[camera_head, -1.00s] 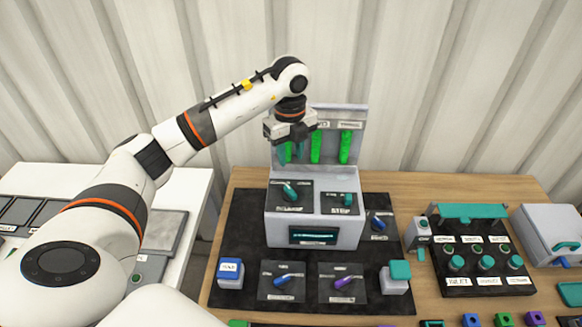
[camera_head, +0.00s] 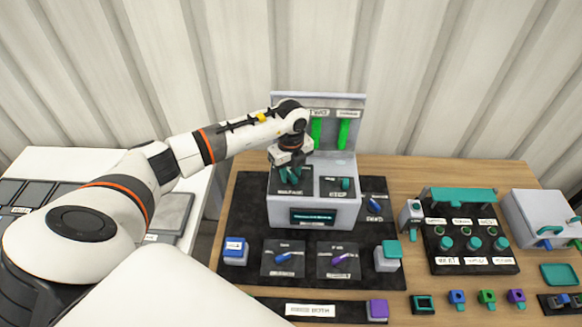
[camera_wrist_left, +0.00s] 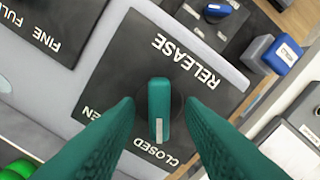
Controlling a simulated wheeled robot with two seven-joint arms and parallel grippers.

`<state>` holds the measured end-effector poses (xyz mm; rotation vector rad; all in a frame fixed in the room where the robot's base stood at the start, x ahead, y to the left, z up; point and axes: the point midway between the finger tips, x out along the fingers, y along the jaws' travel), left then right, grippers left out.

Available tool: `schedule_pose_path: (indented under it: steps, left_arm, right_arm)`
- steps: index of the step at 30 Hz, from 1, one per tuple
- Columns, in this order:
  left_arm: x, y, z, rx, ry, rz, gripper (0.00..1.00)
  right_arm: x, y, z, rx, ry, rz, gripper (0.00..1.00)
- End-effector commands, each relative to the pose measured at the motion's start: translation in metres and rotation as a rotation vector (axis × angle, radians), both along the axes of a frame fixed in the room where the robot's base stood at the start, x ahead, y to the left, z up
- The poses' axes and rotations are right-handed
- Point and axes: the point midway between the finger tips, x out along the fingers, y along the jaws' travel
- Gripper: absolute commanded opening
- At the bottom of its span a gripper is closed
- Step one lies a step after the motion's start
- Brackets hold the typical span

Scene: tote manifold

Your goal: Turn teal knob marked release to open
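The teal knob (camera_wrist_left: 158,112) sits on a black plate (camera_wrist_left: 204,103) lettered RELEASE in the left wrist view. Its white mark is at the lower end, near the word CLOSED; letters ending in EN show to the left. My left gripper (camera_wrist_left: 158,108) is open, one teal finger on each side of the knob, with a gap visible on both sides. In the head view my left gripper (camera_head: 290,170) is low over the left plate on top of the grey box (camera_head: 330,212) and mostly hides the knob. My right gripper is not in view.
A second teal knob (camera_head: 345,184) is on the box's right plate. Green bars (camera_head: 343,132) stand on the panel behind. Blue (camera_head: 284,258) and purple (camera_head: 341,259) knobs lie in front. A blue-topped block (camera_head: 235,250) is at front left.

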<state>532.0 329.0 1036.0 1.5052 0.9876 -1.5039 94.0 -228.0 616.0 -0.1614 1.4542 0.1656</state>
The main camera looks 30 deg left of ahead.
Motion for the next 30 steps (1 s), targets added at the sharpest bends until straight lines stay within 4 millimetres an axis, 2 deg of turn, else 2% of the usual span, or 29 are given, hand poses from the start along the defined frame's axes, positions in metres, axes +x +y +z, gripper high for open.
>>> schedule_pose_path:
  steps: [7, 13, 23, 30]
  left_arm:
    - [0.0, 0.0, -0.001, 0.0, 0.0, 0.0, 0.34]
    - [0.0, 0.0, 0.0, 0.0, 0.0, 0.0, 0.01]
    - [0.0, 0.0, -0.001, 0.0, 0.0, -0.025, 0.0]
    - [0.001, 0.0, -0.003, 0.0, -0.002, -0.14, 0.0]
  right_arm:
    - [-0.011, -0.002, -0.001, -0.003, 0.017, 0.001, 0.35]
    - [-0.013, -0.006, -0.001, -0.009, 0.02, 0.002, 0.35]
    - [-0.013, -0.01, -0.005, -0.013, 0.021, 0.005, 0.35]
    - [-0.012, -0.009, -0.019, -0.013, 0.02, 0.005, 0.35]
